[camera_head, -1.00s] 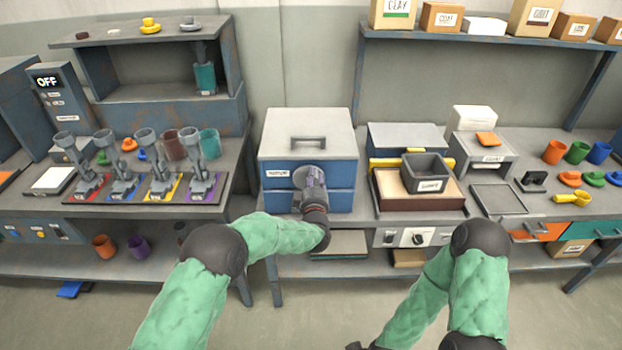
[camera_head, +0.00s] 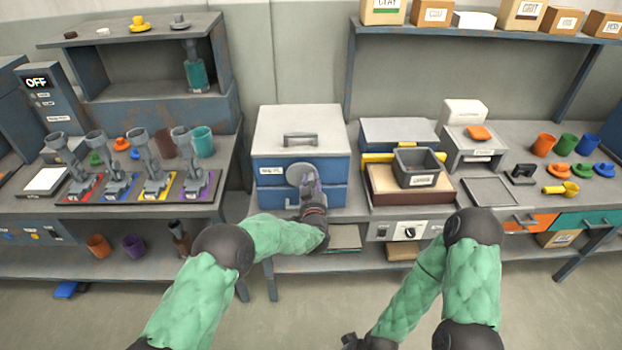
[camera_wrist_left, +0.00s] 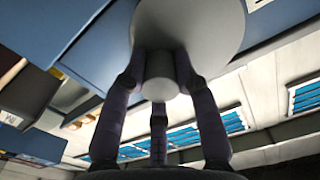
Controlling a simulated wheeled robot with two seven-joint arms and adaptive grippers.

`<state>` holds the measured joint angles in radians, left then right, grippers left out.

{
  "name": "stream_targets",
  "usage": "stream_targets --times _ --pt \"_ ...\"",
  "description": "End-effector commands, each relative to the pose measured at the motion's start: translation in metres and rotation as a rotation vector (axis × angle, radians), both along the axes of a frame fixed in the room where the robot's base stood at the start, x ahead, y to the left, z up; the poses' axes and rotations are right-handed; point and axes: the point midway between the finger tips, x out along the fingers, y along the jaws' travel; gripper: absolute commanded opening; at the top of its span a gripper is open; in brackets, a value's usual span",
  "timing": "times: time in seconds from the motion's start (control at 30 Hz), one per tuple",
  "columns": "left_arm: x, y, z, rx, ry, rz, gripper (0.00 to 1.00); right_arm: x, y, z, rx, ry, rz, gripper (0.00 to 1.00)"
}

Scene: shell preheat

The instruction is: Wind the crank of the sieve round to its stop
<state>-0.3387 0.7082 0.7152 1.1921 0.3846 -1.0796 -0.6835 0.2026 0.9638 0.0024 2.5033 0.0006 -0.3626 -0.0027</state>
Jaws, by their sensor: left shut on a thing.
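The sieve is a blue box (camera_head: 270,198) with a pale grey lid and a top handle, on the middle bench. Its crank is a round grey disc (camera_head: 299,174) on the front face, also seen in the left wrist view (camera_wrist_left: 205,22), with a short grey knob (camera_wrist_left: 158,82) standing out from it. My left gripper (camera_head: 309,186) is at the disc's lower right in the head view. In the left wrist view its dark fingers (camera_wrist_left: 158,95) close around the knob. My right gripper (camera_head: 352,341) is low at the bottom edge, partly cut off; its fingers are unclear.
A grey bin (camera_head: 418,167) on a brown-sided box stands right of the sieve. A knob panel (camera_head: 408,230) is below it. Several grey lever devices stand on the left bench (camera_head: 225,185). A gap separates the left and middle benches.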

Motion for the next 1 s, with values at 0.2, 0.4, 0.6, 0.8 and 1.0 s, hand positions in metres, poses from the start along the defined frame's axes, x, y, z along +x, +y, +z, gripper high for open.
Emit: stream_targets --times 0.2,0.4,0.6,0.8,1.0 --pt "-0.003 -0.001 -0.015 0.207 0.016 -0.005 0.00 0.000 0.000 0.005 0.000 0.000 0.000 0.68" --pt "-0.003 0.001 -0.021 0.397 0.016 -0.005 0.00 0.000 0.000 0.009 0.000 0.000 0.000 0.68" --pt "-0.003 0.004 -0.027 0.586 0.016 -0.006 0.00 0.000 0.000 0.012 0.000 0.000 0.000 0.68" --pt "-0.003 0.008 -0.032 0.775 0.017 -0.006 0.00 0.000 0.000 0.016 0.000 0.000 0.000 0.68" --pt "-0.003 0.012 -0.036 0.966 0.016 -0.007 0.00 0.000 0.000 0.020 0.000 0.000 0.000 0.68"
